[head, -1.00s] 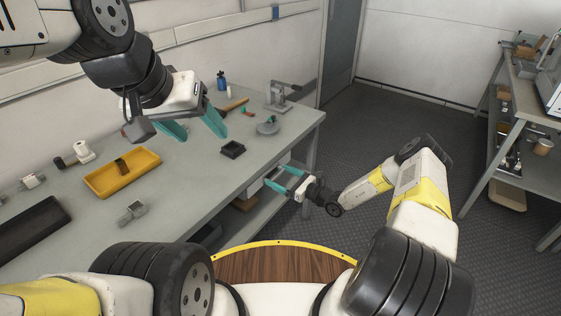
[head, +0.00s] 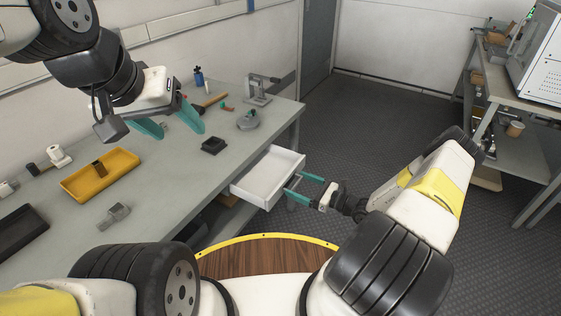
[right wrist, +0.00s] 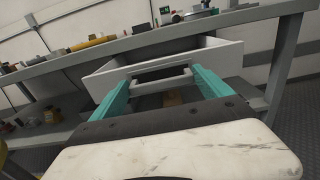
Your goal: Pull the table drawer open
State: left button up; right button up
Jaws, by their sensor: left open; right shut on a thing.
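The white table drawer (head: 266,183) stands pulled out from under the edge of the grey table (head: 170,180), and its empty inside shows. My right gripper (head: 304,186) is at the drawer's front, shut on its handle. In the right wrist view the handle (right wrist: 160,76) lies between the teal fingers of my right gripper (right wrist: 160,88), with the drawer front (right wrist: 222,56) just behind it. My left gripper (head: 172,124) is open and empty above the table.
On the table are a yellow tray (head: 100,186), a black small box (head: 214,146), a grey device (head: 114,215) and a round-based grey item (head: 248,121). A shelf unit (head: 520,150) stands at the right. The floor between is clear.

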jog(key=shift+v, duration=1.55)
jog(key=o, duration=1.8)
jog(key=shift+o, duration=0.2)
jog(key=v, duration=0.7)
jog(key=shift+s+d, duration=0.2)
jog(key=shift+d, duration=0.1)
jog(key=shift+r, duration=0.1)
